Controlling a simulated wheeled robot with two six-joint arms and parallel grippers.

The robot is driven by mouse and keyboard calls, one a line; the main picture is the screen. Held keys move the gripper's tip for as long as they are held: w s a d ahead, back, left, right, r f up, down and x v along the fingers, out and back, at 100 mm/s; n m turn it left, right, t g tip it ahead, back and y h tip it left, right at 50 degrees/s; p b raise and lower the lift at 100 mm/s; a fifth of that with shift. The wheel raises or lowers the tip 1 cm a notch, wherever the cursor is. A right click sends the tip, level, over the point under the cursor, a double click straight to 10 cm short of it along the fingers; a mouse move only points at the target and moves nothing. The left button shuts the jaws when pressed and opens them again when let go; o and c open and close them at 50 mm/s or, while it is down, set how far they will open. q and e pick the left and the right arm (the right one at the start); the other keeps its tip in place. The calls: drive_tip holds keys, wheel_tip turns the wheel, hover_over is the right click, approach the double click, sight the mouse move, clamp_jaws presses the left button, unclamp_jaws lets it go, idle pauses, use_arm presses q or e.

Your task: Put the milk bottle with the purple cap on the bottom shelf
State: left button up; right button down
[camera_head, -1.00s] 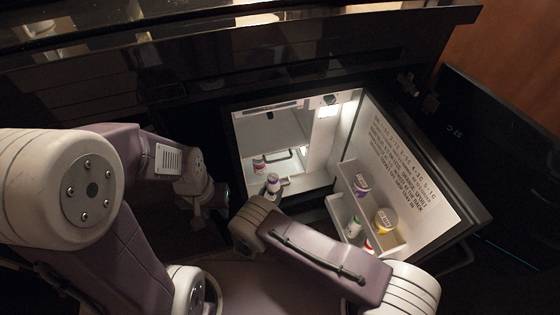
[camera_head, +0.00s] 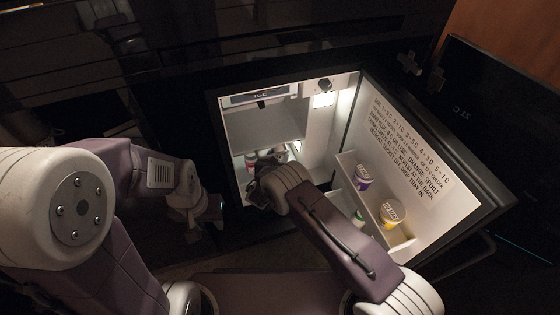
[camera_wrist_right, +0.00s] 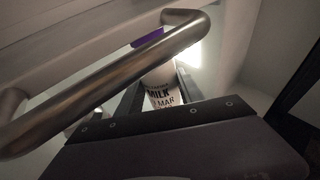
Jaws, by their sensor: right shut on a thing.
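My right gripper (camera_head: 262,172) is inside the open fridge, low in its lit interior, and mostly hidden behind its own arm in the head view. In the right wrist view it is shut on a white milk bottle (camera_wrist_right: 160,88) with black "MILK" and "MAR" lettering, held between the dark fingers. A metal bar crosses in front of the bottle's upper part. A purple patch (camera_wrist_right: 147,37) shows just above the bar; I cannot tell whether it is the cap. My left gripper (camera_head: 208,212) hangs outside, left of the fridge; its jaws are too dark to read.
The fridge door (camera_head: 425,170) stands open to the right, with printed text inside. Its door bin (camera_head: 372,215) holds a purple-labelled container (camera_head: 362,178) and a yellow-and-white tub (camera_head: 390,213). A small pinkish item (camera_head: 251,161) stands at the fridge's lower left.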

sight(280, 157)
drive_tip(key=shift+w, duration=0.2)
drive_tip(key=f+b, duration=0.2)
drive_tip(key=w+f+b, duration=0.1)
drive_tip(key=b, duration=0.1)
drive_tip(key=shift+w+d+f+b, duration=0.1)
drive_tip(key=shift+d+f+b, duration=0.1)
drive_tip(key=shift+f+b, duration=0.15)
drive_tip(key=shift+r, duration=0.2)
drive_tip(key=shift+f, duration=0.15)
drive_tip(key=c, duration=0.7)
unclamp_jaws()
drive_tip(key=shift+c, duration=0.2)
